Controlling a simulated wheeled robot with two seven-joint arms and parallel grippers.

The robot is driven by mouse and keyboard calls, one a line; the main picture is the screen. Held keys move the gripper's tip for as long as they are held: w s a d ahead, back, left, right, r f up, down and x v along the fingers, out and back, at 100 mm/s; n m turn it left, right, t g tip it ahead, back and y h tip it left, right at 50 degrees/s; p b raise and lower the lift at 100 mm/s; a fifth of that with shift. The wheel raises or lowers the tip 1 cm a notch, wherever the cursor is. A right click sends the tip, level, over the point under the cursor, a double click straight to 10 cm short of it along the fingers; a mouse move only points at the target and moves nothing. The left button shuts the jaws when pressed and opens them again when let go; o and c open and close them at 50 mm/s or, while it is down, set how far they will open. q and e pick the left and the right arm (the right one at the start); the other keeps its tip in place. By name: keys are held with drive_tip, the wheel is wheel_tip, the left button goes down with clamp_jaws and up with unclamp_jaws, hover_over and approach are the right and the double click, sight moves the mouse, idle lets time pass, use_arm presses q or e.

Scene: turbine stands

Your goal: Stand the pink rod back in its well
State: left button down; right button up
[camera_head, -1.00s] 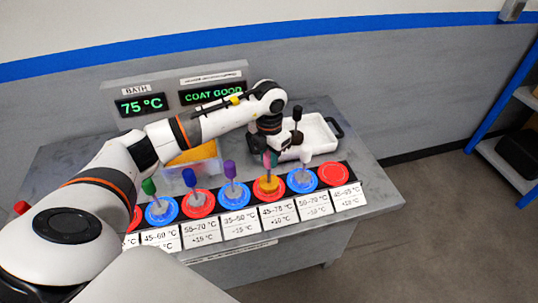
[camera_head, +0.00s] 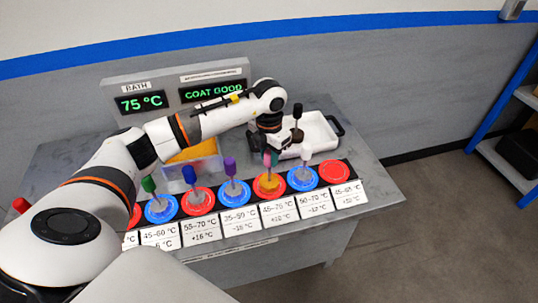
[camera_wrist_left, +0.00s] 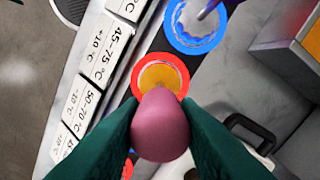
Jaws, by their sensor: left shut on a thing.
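The pink rod (camera_head: 267,158) has a pink top and is held upright over a red-ringed well (camera_head: 257,193) in the row along the counter. An orange-yellow part (camera_head: 270,182) shows below the pink top, inside the red ring; I cannot tell how deep the rod sits. My left gripper (camera_head: 269,148) is shut on the pink rod, coming from above and behind. In the left wrist view the pink top (camera_wrist_left: 160,127) sits between both dark green fingers, with the red ring (camera_wrist_left: 139,76) and orange-yellow centre just beyond it. My right gripper is not in view.
Purple-topped (camera_head: 230,167) and white-topped (camera_head: 306,155) rods stand in the blue-ringed wells on either side. Blue-topped and green-topped rods stand farther left. The rightmost red well (camera_head: 333,173) looks empty. A white tray (camera_head: 322,133) and an orange-filled bath (camera_head: 207,165) are behind.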

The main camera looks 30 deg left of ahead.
use_arm(q)
drive_tip(key=shift+s+d+f, duration=0.1)
drive_tip(key=shift+s+f, duration=0.15)
drive_tip(key=shift+f, duration=0.25)
drive_tip(key=c, duration=1.3)
unclamp_jaws()
drive_tip(key=shift+o, duration=1.4)
drive_tip(key=shift+w, duration=0.3)
drive_tip(key=shift+o, duration=0.8)
drive_tip(key=shift+s, duration=0.1)
drive_tip(key=shift+r, duration=0.15)
drive_tip(key=shift+r, duration=0.1)
drive_tip(key=shift+r+p, duration=2.3)
drive_tip(key=shift+r, duration=1.15)
